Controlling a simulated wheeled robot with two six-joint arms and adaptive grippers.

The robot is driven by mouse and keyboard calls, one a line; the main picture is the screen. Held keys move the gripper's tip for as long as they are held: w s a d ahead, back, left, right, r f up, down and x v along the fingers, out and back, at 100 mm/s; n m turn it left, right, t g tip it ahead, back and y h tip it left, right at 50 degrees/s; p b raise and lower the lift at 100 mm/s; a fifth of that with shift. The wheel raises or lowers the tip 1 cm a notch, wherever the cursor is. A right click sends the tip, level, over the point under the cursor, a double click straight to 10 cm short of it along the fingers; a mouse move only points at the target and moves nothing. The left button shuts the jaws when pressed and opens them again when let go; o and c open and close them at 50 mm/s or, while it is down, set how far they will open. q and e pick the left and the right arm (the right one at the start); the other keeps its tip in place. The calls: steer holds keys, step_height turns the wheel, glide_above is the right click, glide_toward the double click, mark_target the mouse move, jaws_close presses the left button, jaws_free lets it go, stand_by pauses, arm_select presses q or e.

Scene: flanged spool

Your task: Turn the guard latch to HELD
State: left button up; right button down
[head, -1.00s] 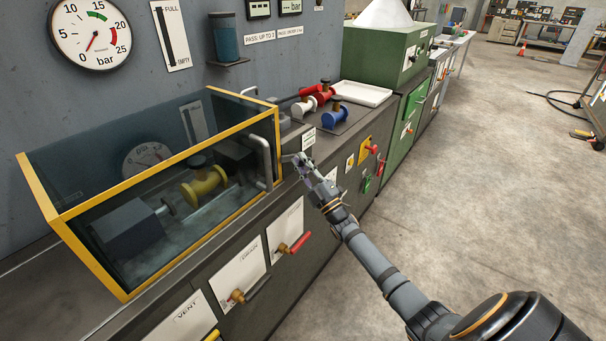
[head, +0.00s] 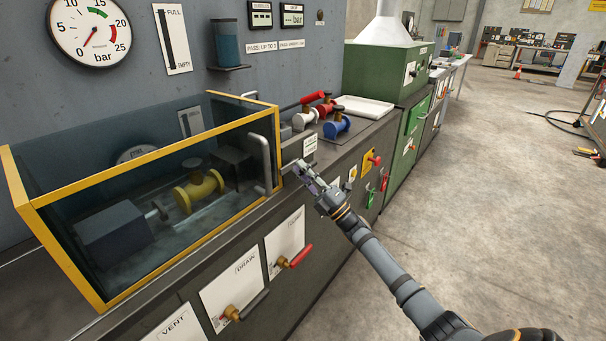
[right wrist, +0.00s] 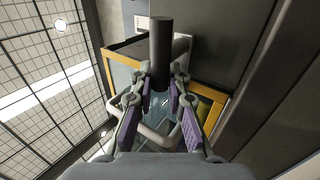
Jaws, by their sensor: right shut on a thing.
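My right gripper (head: 303,172) is at the front edge of the bench, beside the right end of the yellow-framed clear guard (head: 155,170). In the right wrist view my right gripper (right wrist: 161,92) is shut on a dark round bar (right wrist: 161,50), which looks like the guard latch handle. The latch's base is hidden in the head view, and I cannot read its position. A small white label plate (head: 310,145) stands just above the gripper. The guard is down over a yellow spool (head: 199,190). My left gripper is not in view.
The guard's grey handle (head: 263,162) is close to the left of the gripper. Red, white and blue spools (head: 337,124) and a white tray (head: 363,107) are behind on the bench. Valve levers, one red (head: 298,257), stick out of the front panel.

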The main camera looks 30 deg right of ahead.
steer(key=shift+f, duration=0.25)
steer(key=c, duration=1.6)
jaws_free()
steer(key=shift+o, duration=0.2)
steer(key=shift+r, duration=0.1)
steer(key=v, duration=1.2)
